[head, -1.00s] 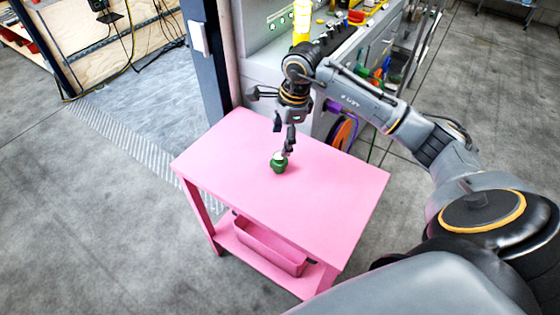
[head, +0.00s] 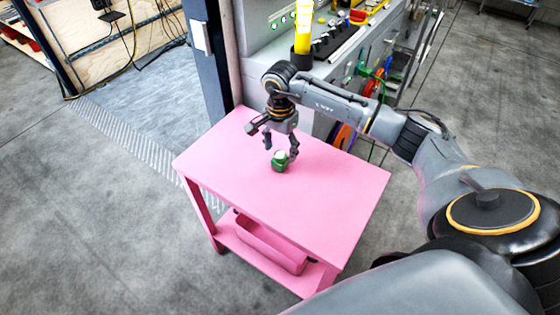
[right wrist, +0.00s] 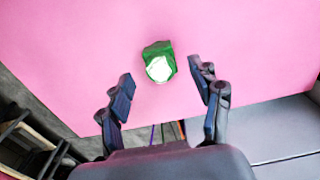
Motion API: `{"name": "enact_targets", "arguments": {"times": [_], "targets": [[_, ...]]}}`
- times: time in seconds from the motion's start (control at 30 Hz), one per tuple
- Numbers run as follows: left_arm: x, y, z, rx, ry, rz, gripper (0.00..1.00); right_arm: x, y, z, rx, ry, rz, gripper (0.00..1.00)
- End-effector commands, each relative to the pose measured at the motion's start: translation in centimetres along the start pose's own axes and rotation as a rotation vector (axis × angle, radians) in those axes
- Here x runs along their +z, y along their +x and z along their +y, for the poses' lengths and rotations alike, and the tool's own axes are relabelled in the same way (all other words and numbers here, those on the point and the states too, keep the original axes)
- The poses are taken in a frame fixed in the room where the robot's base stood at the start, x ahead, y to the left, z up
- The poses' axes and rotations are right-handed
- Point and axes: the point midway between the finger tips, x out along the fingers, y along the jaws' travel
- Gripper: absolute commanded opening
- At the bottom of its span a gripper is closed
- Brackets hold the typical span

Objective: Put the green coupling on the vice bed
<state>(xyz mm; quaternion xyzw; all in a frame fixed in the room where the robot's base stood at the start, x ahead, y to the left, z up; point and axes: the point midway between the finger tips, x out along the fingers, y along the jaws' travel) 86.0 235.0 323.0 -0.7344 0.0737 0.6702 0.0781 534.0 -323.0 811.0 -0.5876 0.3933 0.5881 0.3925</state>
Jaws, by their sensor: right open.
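The green coupling (head: 280,163), with a white top, stands on the pink table (head: 330,195) toward its back left part. In the right wrist view the coupling (right wrist: 158,62) lies ahead of the fingertips, roughly midway between them. My right gripper (head: 281,150) is open and empty, just above and behind the coupling. In the right wrist view both fingers of the gripper (right wrist: 165,98) are spread apart and do not appear to touch the coupling. I cannot make out a vice bed for certain in these views. My left gripper is not in view.
Behind the table stands a grey workbench with a yellow cylinder (head: 303,30) and several small tools. A pink bin (head: 270,242) sits on the table's lower shelf. The rest of the tabletop is clear. A dark post (head: 207,60) rises at the table's back left.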

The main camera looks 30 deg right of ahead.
Motion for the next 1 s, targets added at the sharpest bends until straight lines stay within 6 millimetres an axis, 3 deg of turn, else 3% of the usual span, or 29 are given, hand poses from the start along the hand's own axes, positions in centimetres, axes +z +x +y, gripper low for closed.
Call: {"name": "enact_targets", "arguments": {"times": [0.4, 0.67, 0.9, 1.0], "targets": [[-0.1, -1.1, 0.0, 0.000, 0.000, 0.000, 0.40, 0.1, 5.0, -0.1, 0.001, 0.001, -0.002, 0.64], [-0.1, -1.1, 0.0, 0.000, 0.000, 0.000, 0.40, 0.0, 5.2, -0.1, -0.001, 0.000, 0.000, 0.64], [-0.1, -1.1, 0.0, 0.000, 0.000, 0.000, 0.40, 0.0, 5.2, -0.1, -0.001, 0.000, 0.000, 0.15], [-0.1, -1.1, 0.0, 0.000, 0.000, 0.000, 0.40, 0.0, 5.2, -0.1, -0.001, 0.001, 0.000, 0.01]]}}
